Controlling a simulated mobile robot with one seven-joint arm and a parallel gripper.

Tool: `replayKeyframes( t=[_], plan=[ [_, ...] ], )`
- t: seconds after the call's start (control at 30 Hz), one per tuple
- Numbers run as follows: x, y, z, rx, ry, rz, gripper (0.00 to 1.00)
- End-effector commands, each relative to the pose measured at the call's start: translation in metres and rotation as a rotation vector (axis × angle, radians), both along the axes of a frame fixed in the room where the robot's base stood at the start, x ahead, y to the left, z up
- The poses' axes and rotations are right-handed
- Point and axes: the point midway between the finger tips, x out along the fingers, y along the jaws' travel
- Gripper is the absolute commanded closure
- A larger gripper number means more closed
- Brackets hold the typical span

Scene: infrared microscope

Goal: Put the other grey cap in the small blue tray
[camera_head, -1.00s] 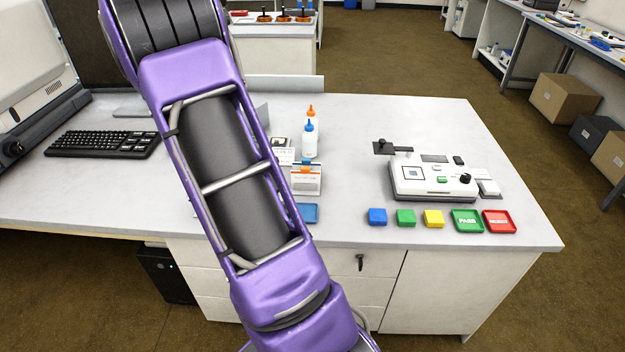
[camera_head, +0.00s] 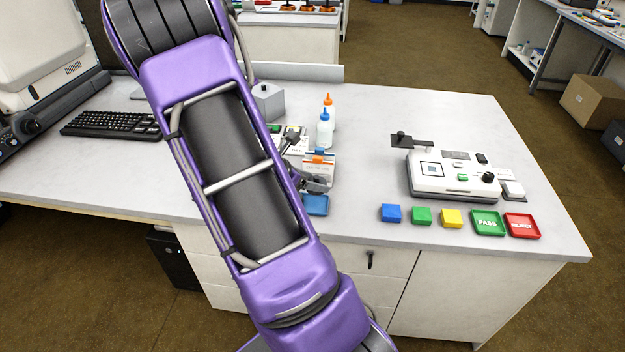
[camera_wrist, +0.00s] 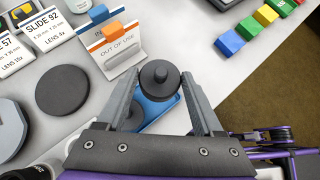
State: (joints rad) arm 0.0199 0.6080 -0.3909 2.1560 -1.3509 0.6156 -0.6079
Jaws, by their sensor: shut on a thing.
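The gap between cap and tray is unclear.
An out-of-use card holder (camera_wrist: 118,48) stands close beyond the tray. A dark round disc (camera_wrist: 62,90) lies to the left, with slide cards (camera_wrist: 42,30) behind. Blue, green and yellow blocks (camera_head: 421,215) and a white device (camera_head: 452,175) stand to the right.

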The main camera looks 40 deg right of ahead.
Motion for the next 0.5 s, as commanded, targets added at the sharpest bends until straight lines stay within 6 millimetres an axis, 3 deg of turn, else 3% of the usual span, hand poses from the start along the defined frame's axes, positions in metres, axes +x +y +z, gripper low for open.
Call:
replayKeyframes(
  t=[0.1,0.5],
  plan=[
    [0.000,0.000,-0.018,0.000,0.000,0.000,0.83],
    [0.000,0.000,-0.053,0.000,0.000,-0.001,0.83]
  ],
)
